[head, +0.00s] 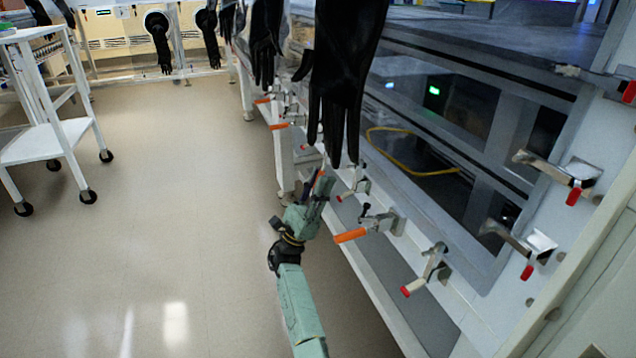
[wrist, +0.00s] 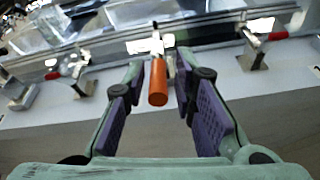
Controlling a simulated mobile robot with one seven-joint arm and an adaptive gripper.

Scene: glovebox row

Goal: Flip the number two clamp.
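My gripper (head: 320,182) reaches toward the row of toggle clamps along the glovebox's lower edge. In the wrist view my gripper (wrist: 160,78) is open, with a purple-padded finger on each side of an orange clamp handle (wrist: 158,84). Gaps show between the handle and both fingers. The handle points toward the wrist camera. In the head view, a bit of orange handle (head: 319,181) shows at my fingertips. Another clamp with an orange handle (head: 349,236) sits nearer, to the right of my gripper. I see no readable number on any clamp.
Red-tipped clamps (head: 427,270) and (head: 557,180) line the glovebox frame. In the wrist view, red-handled clamps stand left (wrist: 68,74) and right (wrist: 262,38). A black glove (head: 343,80) hangs just above my gripper. A white cart (head: 48,140) stands left; the floor between is clear.

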